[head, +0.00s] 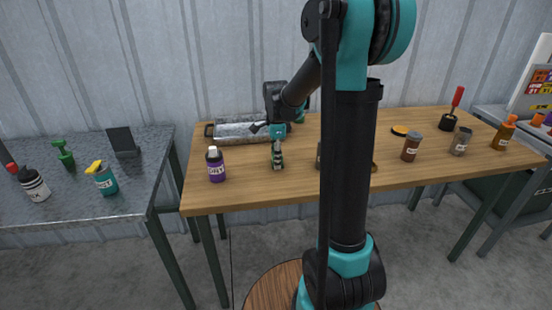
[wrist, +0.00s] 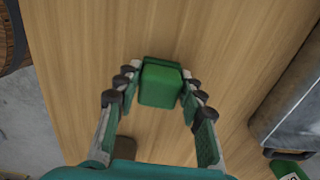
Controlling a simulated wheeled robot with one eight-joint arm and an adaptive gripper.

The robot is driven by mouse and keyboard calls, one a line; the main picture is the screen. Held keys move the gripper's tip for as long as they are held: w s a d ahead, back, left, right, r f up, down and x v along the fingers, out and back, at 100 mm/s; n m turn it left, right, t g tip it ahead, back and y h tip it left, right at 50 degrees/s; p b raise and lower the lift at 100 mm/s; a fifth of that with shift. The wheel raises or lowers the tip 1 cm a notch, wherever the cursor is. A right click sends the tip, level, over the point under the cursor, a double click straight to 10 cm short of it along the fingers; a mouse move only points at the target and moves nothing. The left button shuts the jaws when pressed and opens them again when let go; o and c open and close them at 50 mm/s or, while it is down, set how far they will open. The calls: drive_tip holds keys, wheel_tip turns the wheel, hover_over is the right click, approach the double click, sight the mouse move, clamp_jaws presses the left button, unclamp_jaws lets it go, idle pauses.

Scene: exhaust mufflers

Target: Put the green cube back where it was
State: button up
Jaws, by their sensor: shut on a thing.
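The green cube (wrist: 160,83) sits between the two fingers of my gripper (wrist: 160,78) in the wrist view, with bare wood table below it. My gripper is shut on the cube, with a finger pad at each side. In the head view my gripper (head: 277,156) points down over the left part of the wooden table (head: 235,190). The cube is hard to make out there among the fingers. I cannot tell whether the cube touches the table.
A metal muffler (head: 240,132) lies behind my gripper; it also shows in the wrist view (wrist: 290,105). A purple bottle (head: 215,164) stands to the left. A brown jar (head: 411,147) and a grey can (head: 461,141) stand to the right. A metal table (head: 100,215) is at far left.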

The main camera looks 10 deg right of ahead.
drive_tip(key=o, duration=1.1)
wheel_tip(320, 180, up, 12)
drive_tip(key=shift+r, duration=0.1)
